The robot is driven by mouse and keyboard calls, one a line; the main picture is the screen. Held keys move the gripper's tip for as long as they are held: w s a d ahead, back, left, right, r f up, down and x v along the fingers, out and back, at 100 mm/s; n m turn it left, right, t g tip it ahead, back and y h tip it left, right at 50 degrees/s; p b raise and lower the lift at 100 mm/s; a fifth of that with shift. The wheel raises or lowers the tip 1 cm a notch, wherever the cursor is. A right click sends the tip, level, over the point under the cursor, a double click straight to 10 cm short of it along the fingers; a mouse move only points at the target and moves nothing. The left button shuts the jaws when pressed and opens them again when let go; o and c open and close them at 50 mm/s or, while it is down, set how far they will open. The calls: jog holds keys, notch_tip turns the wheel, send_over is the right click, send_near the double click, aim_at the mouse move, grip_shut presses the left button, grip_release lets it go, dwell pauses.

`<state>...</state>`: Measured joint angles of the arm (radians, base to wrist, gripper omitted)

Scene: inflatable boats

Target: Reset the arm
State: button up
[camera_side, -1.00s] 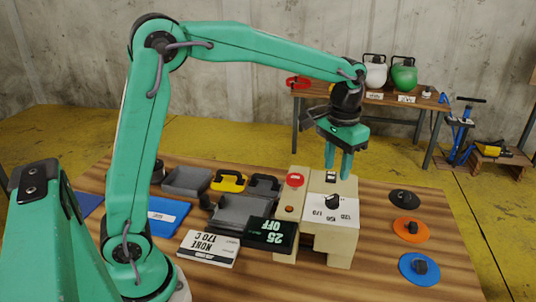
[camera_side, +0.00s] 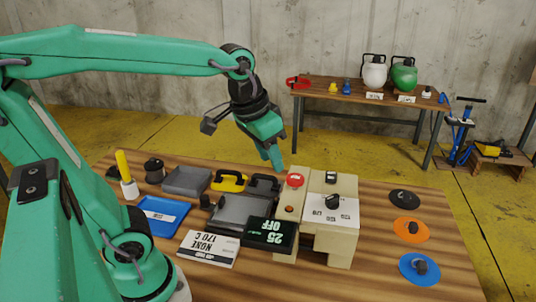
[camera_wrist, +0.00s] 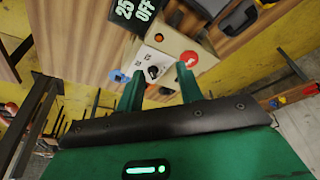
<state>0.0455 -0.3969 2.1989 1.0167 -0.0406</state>
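My gripper (camera_side: 272,158) hangs over the back of the wooden table, left of the beige machine (camera_side: 340,243), pointing down with a slight tilt. In the wrist view (camera_wrist: 158,88) its two green fingers stand apart with nothing between them, so it is open and empty. The beige machine has a red button (camera_side: 295,180), a black knob (camera_side: 333,202) on a white dial plate and a dark display (camera_side: 269,234) reading "25 OFF". My arm is bent, its upper link reaching across the top left of the side view.
Grey trays (camera_side: 188,181), a yellow-handled tool (camera_side: 229,181) and a blue tray (camera_side: 161,215) lie left of the machine. A yellow-handled brush (camera_side: 125,175) stands near my arm. Black, orange and blue discs (camera_side: 410,229) lie at right. A back table (camera_side: 350,92) holds white and green vessels.

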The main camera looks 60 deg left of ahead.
jog(key=s+a+f+t, duration=0.1)
jog(key=s+f, duration=0.1)
jog(key=s, duration=0.5)
jog(key=shift+a+f+t, duration=0.2)
jog(key=shift+f+t, duration=0.1)
jog(key=shift+t, duration=0.1)
jog(key=shift+s, duration=0.1)
dwell(0.6)
